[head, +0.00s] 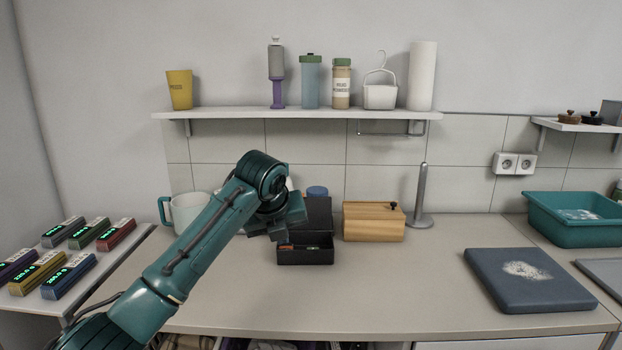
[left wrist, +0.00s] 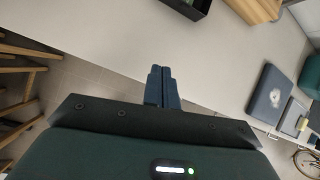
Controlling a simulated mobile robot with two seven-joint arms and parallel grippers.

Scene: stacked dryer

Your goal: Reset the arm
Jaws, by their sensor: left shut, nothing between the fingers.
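My left arm (head: 205,235), teal with dark joints, reaches in from the lower left of the head view. Its wrist (head: 290,213) is above the counter, in front of the dark box at the back. In the left wrist view my left gripper (left wrist: 160,72) shows two dark blue fingers together, shut and empty. The counter and floor show beyond its fingertips, and no object touches them. The fingers are hard to make out in the head view. My right gripper is in neither view.
A black tray (head: 305,252), wooden box (head: 373,223) and metal holder (head: 422,200) stand near the wrist. A mug (head: 190,212) is partly behind my arm. A dark board (head: 525,282) and teal basin (head: 575,222) are at right. The counter (head: 400,290) is clear front-centre.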

